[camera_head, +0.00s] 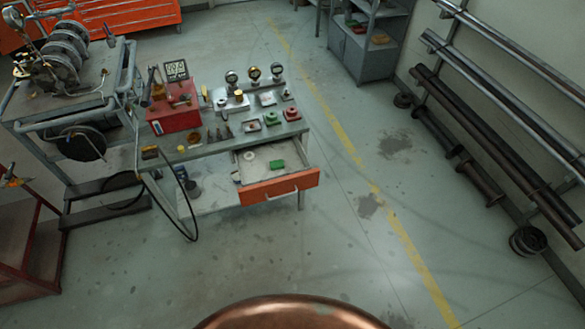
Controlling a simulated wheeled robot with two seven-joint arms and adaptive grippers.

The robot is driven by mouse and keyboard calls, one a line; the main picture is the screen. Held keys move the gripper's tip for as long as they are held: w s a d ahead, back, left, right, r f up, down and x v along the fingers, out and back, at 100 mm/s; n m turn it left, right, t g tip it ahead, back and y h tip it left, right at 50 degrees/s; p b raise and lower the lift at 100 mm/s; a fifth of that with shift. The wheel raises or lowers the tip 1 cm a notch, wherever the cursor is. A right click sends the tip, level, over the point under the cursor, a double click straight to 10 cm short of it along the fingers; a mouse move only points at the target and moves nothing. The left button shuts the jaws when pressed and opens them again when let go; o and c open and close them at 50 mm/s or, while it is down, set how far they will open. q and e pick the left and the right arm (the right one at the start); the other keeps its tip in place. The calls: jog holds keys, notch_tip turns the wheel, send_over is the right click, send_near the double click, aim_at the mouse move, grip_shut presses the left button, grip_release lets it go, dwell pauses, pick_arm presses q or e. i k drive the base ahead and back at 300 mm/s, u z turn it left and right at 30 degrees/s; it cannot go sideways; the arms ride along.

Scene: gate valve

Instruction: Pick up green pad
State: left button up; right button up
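A small green block-like pad (277,164) lies in the open drawer (246,182) of the workbench (216,139), toward the drawer's right side. The drawer has an orange front and is pulled out toward me. A second green item, small and round (271,118), sits on a small base on the bench top. Neither of my grippers is in view, so whether they are open or shut does not show.
A round white item (249,156) shares the drawer. A red box (174,108), gauges (254,74) and small parts stand on the bench. A cart (72,110) adjoins it at left. Pipes (490,110) rack along the right wall. Floor before the drawer is clear.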

aim_at(279, 163)
jog(key=z, duration=0.8)
jog(key=i, duration=0.45)
jog(key=z, duration=0.05)
